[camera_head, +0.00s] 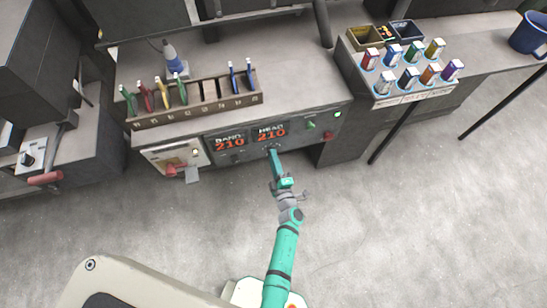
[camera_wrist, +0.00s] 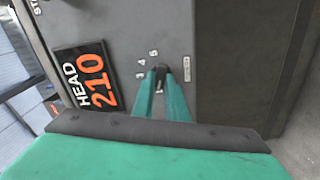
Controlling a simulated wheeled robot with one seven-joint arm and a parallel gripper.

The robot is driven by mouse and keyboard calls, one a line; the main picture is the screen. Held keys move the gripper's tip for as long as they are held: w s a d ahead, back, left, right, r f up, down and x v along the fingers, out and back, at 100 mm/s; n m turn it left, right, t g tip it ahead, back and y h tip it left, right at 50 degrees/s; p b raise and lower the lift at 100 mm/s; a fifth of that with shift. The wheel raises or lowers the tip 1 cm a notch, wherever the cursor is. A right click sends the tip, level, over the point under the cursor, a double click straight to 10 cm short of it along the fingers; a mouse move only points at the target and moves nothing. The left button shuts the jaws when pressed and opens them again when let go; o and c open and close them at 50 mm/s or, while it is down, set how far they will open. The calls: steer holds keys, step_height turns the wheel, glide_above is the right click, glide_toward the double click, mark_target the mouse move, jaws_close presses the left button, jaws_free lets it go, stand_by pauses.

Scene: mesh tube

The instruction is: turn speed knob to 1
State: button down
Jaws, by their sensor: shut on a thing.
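A small dark knob (camera_wrist: 160,72) sits on the grey front panel (camera_wrist: 165,20), next to the red HEAD 210 display (camera_wrist: 85,75). A few dial numbers stand around it, and a small label plate (camera_wrist: 187,68) is beside it, too small to read. My gripper (camera_wrist: 160,88) is shut on this knob, with both teal fingertips at its sides. The fingers hide part of the dial, so the pointer's setting cannot be told. In the head view my gripper (camera_head: 272,153) meets the panel just below the HEAD display (camera_head: 271,132).
A BAND 210 display (camera_head: 230,143) is to the left. A green knob (camera_head: 311,125), a green light (camera_head: 337,114) and a red knob (camera_head: 328,136) are to the right. A rack (camera_head: 195,107) of coloured tools stands above. The floor in front is clear.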

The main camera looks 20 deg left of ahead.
steer(key=shift+d+n, duration=0.1)
steer(key=shift+n, duration=0.4)
steer(key=c, duration=1.8)
jaws_free()
steer(key=shift+o, duration=0.2)
steer(key=v, duration=1)
steer(key=shift+s+d, duration=0.25)
steer(key=shift+s, duration=0.1)
